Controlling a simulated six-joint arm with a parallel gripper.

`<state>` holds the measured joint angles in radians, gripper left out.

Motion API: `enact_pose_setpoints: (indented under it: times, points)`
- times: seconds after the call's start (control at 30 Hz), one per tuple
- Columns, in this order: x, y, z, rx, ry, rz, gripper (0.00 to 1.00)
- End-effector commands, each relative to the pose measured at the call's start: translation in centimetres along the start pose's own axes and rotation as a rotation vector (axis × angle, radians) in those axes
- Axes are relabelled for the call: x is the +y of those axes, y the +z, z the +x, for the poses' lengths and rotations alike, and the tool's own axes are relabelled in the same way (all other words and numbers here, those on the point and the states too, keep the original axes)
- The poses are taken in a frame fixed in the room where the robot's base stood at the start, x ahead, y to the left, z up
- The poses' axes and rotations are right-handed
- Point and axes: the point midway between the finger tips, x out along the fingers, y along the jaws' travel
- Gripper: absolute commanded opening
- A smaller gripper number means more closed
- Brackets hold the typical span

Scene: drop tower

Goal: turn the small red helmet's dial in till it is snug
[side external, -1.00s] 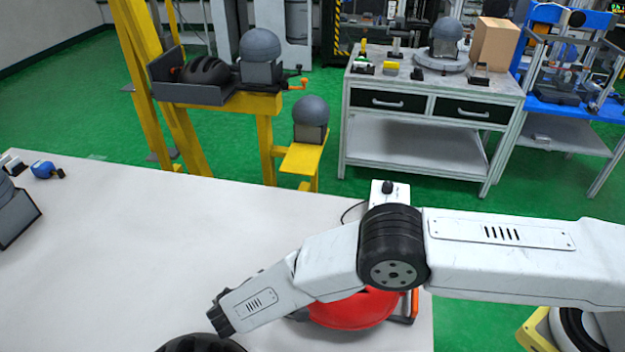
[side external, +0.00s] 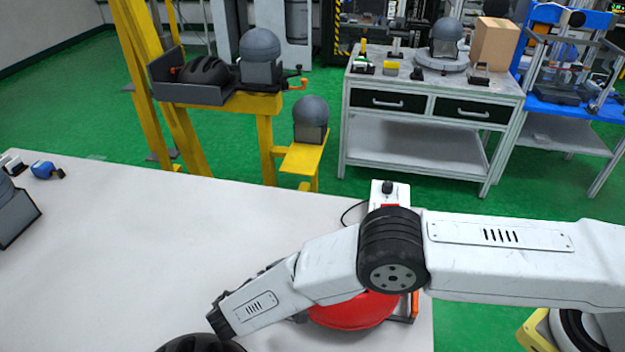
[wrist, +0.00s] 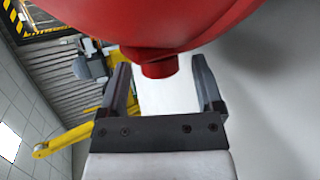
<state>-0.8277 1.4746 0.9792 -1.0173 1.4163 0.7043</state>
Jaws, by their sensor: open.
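The red helmet (side external: 355,310) lies on the white table, partly covered by my arm in the side external view. In the wrist view, its red shell (wrist: 160,22) fills the top of the picture. A short red dial (wrist: 159,68) sticks out from the shell's lower edge. My gripper (wrist: 161,72) is open, with one finger on each side of the dial. Gaps show between the dial and both fingers, so it is not gripped. My fingers cannot be made out in the side external view.
A black helmet (side external: 200,344) sits at the table's (side external: 130,250) front edge, near my arm. A white box with a black knob (side external: 388,188) stands behind my arm's elbow. The table's left middle is clear. A blue tool (side external: 43,170) lies at the far left.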

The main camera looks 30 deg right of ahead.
Motion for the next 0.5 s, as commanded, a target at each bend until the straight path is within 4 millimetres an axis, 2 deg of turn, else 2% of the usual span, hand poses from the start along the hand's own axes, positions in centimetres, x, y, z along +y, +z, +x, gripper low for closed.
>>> enact_pose_setpoints:
  times: [0.17,0.5]
  points:
    - [0.0,-0.1,-1.0,0.002,0.001,0.001,0.84]
    - [0.0,0.0,-5.2,0.003,-0.001,0.001,0.84]
